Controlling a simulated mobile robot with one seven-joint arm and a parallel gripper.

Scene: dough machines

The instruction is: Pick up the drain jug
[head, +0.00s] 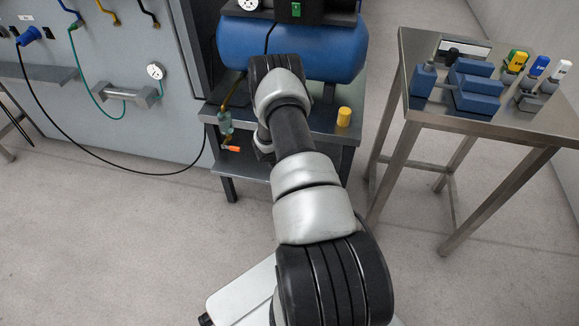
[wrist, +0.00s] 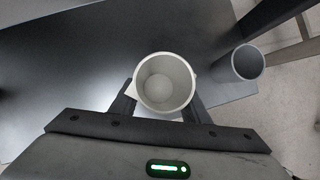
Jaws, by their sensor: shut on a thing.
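The drain jug, a pale grey-white round open vessel (wrist: 164,84), sits upright between the two dark fingers of my gripper (wrist: 161,108) in the wrist view. I look down into its mouth, and it looks empty. The fingers are shut on its sides. A dark surface lies below it; I cannot tell whether the jug's base touches it. In the head view my arm hides the jug and the gripper.
A grey open cup (wrist: 246,62) stands right of the jug near the surface's edge. In the head view a blue tank (head: 300,52) sits over the low table, with a yellow cylinder (head: 344,117) at its right. A steel table (head: 470,122) with blue blocks stands right.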

